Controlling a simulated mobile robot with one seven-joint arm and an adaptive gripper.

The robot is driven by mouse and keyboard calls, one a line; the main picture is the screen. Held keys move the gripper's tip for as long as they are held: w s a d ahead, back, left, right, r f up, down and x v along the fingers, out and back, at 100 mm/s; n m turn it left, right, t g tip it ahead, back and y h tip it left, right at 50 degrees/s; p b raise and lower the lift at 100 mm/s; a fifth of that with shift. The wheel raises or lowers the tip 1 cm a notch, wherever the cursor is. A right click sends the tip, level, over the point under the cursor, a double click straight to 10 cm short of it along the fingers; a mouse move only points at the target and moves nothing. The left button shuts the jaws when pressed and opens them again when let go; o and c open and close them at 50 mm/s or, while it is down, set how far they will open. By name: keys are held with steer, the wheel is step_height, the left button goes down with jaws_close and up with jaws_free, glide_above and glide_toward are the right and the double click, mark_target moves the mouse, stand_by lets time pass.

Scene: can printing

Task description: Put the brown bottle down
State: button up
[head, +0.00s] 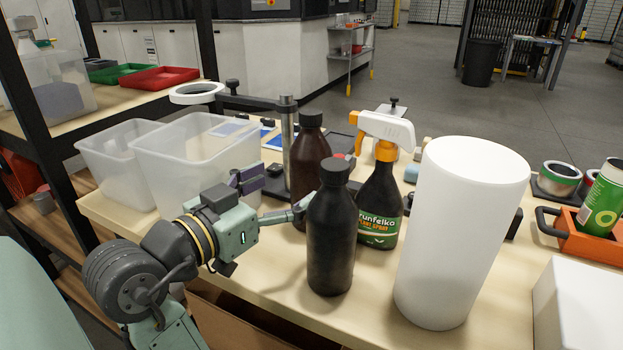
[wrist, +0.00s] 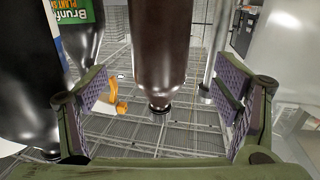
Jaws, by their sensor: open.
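The brown bottle (head: 308,160), with a black cap, stands upright on the table, partly behind a black bottle (head: 332,240). My gripper (head: 276,194) is open beside it, on its left side. In the wrist view, which looks upside down, the brown bottle (wrist: 160,45) appears between the two spread fingers of my gripper (wrist: 160,108), with clear gaps on both sides. Its lower part is mostly hidden in the head view by the black bottle and a fingertip.
A plant spray bottle (head: 379,205) and a large white cylinder (head: 463,235) stand to the right. Clear plastic bins (head: 190,165) and a metal post stand (head: 288,135) are at the left and behind. The table front (head: 270,265) is bare left of the black bottle.

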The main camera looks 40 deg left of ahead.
mark_target(311, 182)
steer(key=shift+w+f, duration=0.25)
steer(key=shift+f, duration=0.35)
steer(key=shift+w+f, duration=0.2)
steer(key=shift+f, duration=0.4)
steer(key=w+p, duration=0.1)
steer(key=w, duration=0.2)
steer(key=w+p, duration=0.1)
steer(key=w, duration=0.2)
steer(key=shift+w+a+f, duration=0.15)
steer(key=shift+w+f, duration=0.05)
steer(key=shift+w, duration=0.15)
steer(key=c, duration=1.9)
steer(key=shift+o, duration=0.2)
steer(key=shift+r, duration=0.1)
